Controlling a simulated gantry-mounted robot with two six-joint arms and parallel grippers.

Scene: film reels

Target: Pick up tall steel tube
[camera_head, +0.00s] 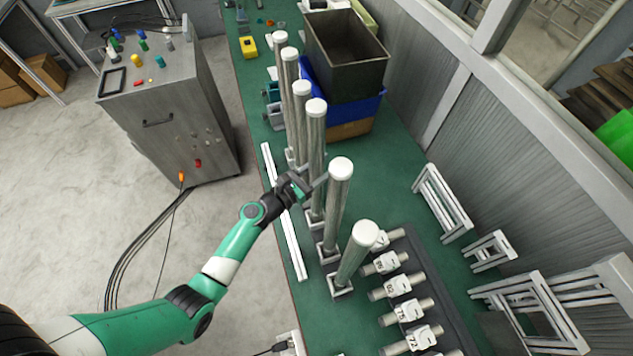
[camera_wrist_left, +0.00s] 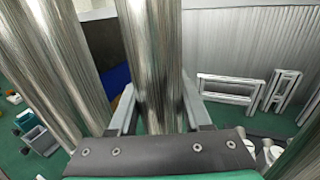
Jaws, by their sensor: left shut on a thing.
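A row of tall steel tubes with white caps stands on the green bench. In the left wrist view this tube (camera_wrist_left: 154,70) stands between the two fingers of the gripper (camera_wrist_left: 160,118). The held tube is upright, with its foot at a small square holder on the bench. My right gripper is not in view.
A grey bin (camera_head: 345,60) on a blue crate (camera_head: 355,108) stands behind the tubes. A rack of numbered cylinders (camera_head: 397,287) lies at right. A white rail (camera_head: 285,215) lies along the bench's left side. White frames (camera_head: 442,203) lean by the wall.

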